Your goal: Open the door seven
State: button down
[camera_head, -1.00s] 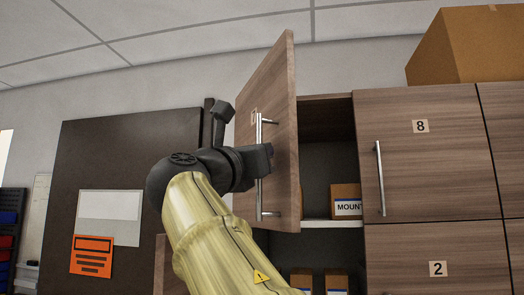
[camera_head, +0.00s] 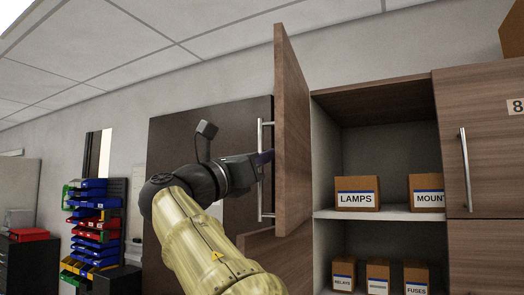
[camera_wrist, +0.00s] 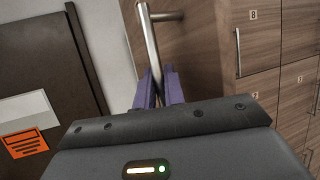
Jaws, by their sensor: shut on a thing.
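A wood-grain cabinet door (camera_head: 293,130) stands swung wide open in the head view, seen nearly edge-on. Its number is not visible now. Its silver bar handle (camera_head: 260,200) is on the left face. My gripper (camera_head: 264,160) is at the middle of the handle. In the wrist view the purple fingers (camera_wrist: 160,88) are shut around the silver handle bar (camera_wrist: 150,45). The open compartment (camera_head: 370,150) to the right shows cardboard boxes labelled LAMPS (camera_head: 357,194) and MOUNT (camera_head: 426,191) on a shelf.
Door 8 (camera_head: 495,140) is shut to the right, with its own handle (camera_head: 465,165). A lower door (camera_head: 280,258) also stands open below. A dark panel (camera_head: 180,135) is behind my arm. A rack of coloured bins (camera_head: 95,235) stands at the left.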

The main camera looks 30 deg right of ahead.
jog(key=shift+w+a, duration=0.15)
jog(key=c, duration=1.5)
grip_release()
jog(key=b+v, duration=0.6)
jog(key=v, duration=1.1)
jog(key=shift+a+f, duration=0.2)
jog(key=shift+a, duration=0.05)
